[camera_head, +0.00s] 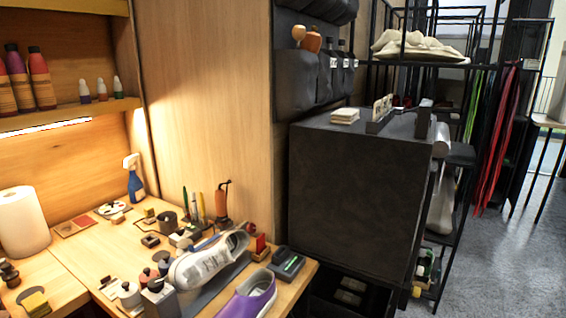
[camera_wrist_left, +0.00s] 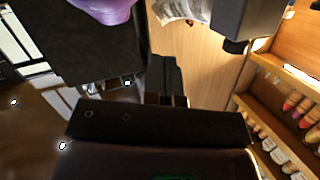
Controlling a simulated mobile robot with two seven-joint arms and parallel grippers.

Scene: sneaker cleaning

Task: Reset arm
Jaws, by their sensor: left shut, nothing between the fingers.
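A white sneaker (camera_head: 208,262) and a purple sneaker (camera_head: 250,295) sit near the front of the wooden workbench (camera_head: 88,250) in the head view. Neither arm shows in the head view. In the left wrist view my left gripper (camera_wrist_left: 166,98) is dark, shut and empty. The purple sneaker (camera_wrist_left: 103,9) and part of the white sneaker (camera_wrist_left: 182,9) show at the top edge of that view, apart from the gripper. My right gripper is not in view.
Small bottles, brushes and tools crowd the bench, with a paper towel roll (camera_head: 22,222) at the left and a blue spray bottle (camera_head: 134,180) behind. A large dark cabinet (camera_head: 355,200) stands right of the bench. Open grey floor (camera_head: 500,260) lies at the far right.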

